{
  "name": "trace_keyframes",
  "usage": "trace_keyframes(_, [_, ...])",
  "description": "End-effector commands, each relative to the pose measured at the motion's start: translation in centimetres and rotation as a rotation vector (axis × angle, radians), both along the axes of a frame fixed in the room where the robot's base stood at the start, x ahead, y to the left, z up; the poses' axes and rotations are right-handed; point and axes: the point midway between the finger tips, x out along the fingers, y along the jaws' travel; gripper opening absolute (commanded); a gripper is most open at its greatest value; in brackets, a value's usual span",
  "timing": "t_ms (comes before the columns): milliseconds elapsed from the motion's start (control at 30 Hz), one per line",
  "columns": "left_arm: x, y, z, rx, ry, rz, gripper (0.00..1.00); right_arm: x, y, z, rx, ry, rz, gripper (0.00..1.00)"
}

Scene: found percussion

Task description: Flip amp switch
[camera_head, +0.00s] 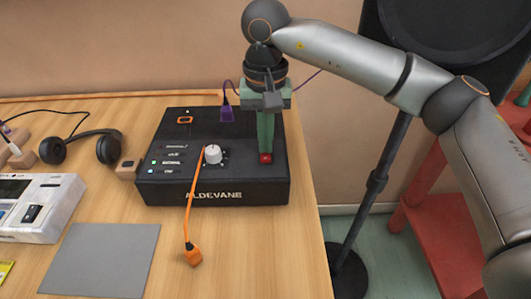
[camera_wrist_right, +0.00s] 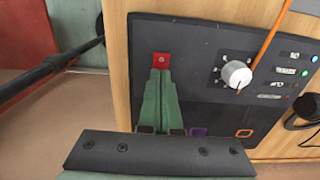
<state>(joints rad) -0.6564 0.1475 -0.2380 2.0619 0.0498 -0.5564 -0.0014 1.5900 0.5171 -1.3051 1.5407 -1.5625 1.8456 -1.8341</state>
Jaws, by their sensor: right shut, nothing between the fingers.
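The amp (camera_head: 240,182) is a black box marked ALDEVANE near the right end of the wooden table. A red switch (camera_head: 265,158) sits on its top at the right front; the switch also shows in the wrist view (camera_wrist_right: 161,58). My right gripper (camera_head: 265,150) points down with its green fingers shut and empty. Its fingertips (camera_wrist_right: 160,72) are right at the switch and seem to touch it; the exact contact is hard to tell. A white knob (camera_head: 213,154) and several small lit lamps (camera_head: 153,162) are left of the switch. My left gripper is not in view.
Headphones (camera_head: 108,147), a white device (camera_head: 38,212) and a grey mat (camera_head: 100,262) lie left. A black stand (camera_head: 375,180) is beyond the table's right edge.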

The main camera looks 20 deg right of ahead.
Motion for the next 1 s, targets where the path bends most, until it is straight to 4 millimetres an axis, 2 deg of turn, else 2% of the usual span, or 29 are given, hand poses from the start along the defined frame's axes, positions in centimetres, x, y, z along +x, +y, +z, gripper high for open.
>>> trace_keyframes(800, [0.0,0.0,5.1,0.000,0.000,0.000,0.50,0.0,0.0,6.4,0.000,0.000,0.001,0.00])
trace_keyframes(1000, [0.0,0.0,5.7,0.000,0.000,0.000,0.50,0.0,0.0,7.1,0.000,0.001,0.001,0.00])
